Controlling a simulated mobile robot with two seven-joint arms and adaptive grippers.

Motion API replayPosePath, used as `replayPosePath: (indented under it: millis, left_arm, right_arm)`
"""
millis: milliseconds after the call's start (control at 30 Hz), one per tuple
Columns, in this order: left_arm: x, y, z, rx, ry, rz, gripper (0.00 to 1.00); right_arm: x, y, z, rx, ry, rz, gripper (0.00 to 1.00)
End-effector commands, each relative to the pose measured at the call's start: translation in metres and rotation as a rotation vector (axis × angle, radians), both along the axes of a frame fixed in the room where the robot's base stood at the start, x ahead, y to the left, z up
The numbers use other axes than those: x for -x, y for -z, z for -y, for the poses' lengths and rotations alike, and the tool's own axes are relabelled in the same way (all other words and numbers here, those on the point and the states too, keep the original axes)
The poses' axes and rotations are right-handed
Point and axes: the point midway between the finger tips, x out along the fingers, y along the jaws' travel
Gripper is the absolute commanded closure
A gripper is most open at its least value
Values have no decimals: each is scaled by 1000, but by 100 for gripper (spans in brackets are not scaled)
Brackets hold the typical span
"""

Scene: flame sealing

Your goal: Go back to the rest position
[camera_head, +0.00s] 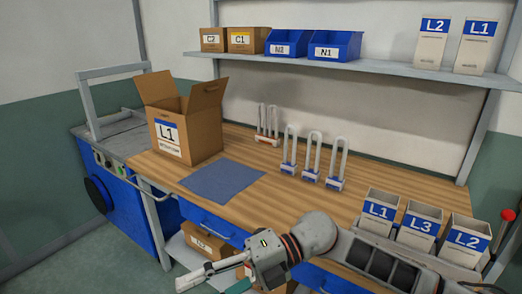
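My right arm comes in from the lower right, in front of the wooden workbench (300,195). Its gripper (207,287) points to the lower left, in front of the bench edge and above a box on the lower shelf. Its fingers look spread, with nothing seen between them; one finger is partly cut off by the bottom edge of the picture. My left gripper is not in view.
An open carton labelled L1 (205,120) and a blue mat (221,181) are on the bench. Several upright loop-shaped tools (313,155) stand behind. Labelled bins (420,225) stand right, close to my arm. A shelf (400,69) holds boxes. A blue cart (120,205) stands left.

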Motion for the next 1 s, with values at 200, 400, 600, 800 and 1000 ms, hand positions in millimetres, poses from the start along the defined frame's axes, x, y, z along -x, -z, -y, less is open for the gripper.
replayPosePath:
  millis: [200, 400, 600, 800, 1000]
  left_arm:
    - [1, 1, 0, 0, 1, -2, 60]
    - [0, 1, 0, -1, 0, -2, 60]
    - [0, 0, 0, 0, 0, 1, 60]
    - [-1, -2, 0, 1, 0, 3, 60]
    - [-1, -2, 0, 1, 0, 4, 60]
  right_arm:
    - [-16, -35, -10, -339, 242, -266, 53]
    - [-62, -31, 22, -552, 548, -527, 53]
    - [-104, 27, 86, -657, 907, -803, 53]
    - [-108, 131, 166, -652, 1285, -1082, 53]
    - [-62, 239, 238, -552, 1611, -1324, 53]
